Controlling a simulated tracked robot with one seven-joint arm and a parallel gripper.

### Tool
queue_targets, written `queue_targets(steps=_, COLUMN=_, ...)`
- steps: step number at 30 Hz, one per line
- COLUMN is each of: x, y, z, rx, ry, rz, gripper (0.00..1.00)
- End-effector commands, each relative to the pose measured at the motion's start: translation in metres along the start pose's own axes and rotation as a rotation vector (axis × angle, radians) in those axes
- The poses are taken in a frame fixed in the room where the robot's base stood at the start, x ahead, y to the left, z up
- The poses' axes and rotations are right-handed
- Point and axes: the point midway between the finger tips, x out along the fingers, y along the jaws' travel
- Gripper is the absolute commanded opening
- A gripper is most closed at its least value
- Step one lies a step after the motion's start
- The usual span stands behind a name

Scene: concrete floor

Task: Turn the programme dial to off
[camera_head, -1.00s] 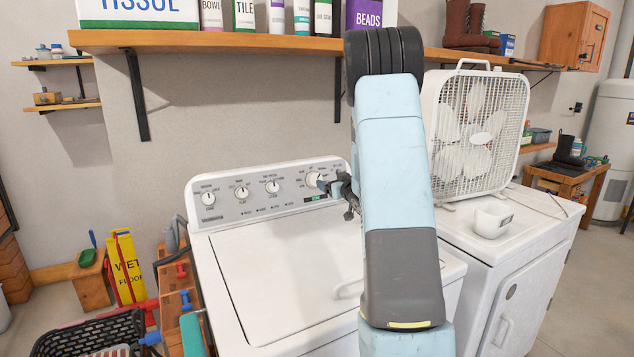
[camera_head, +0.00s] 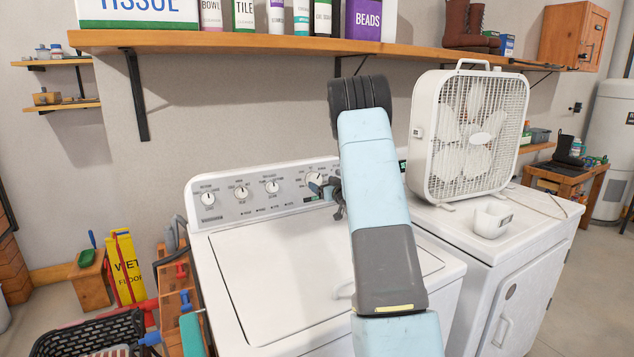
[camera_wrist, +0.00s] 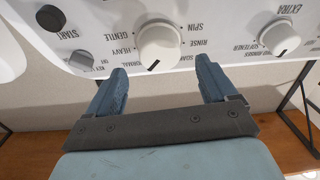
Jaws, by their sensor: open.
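The programme dial (camera_head: 314,179) is a white round knob at the right end of the washer's control panel. In the wrist view, the dial (camera_wrist: 158,46) appears upside down, with SPIN, GENTLE, HEAVY, SOAK and RINSE printed around it. A small dark mark shows on its edge nearest my gripper. My gripper (camera_wrist: 160,66) is open and empty. Its two blue fingers point at the panel, one on each side of the dial, with the tips just short of it or level with it; I cannot tell exactly. In the head view, my gripper (camera_head: 325,188) is partly hidden by my arm.
Another knob (camera_wrist: 279,37), marked EXTRA, sits beside the dial. A round START button (camera_wrist: 51,18) and a small grey switch (camera_wrist: 81,61) lie on the other side. A wooden shelf (camera_head: 240,40) runs above the washer (camera_head: 290,260). A box fan (camera_head: 468,135) stands to the right.

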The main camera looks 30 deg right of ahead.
Motion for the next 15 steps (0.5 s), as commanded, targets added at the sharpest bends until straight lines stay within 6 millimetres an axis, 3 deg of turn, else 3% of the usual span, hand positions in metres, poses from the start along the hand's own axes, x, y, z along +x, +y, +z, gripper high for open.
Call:
queue_targets(steps=6, x=0.033, y=0.000, z=0.001, rx=-0.001, ry=0.000, rz=0.000, gripper=0.85)
queue_targets(steps=15, x=0.050, y=-0.001, z=0.000, rx=0.000, ry=0.000, rz=-0.001, gripper=0.85)
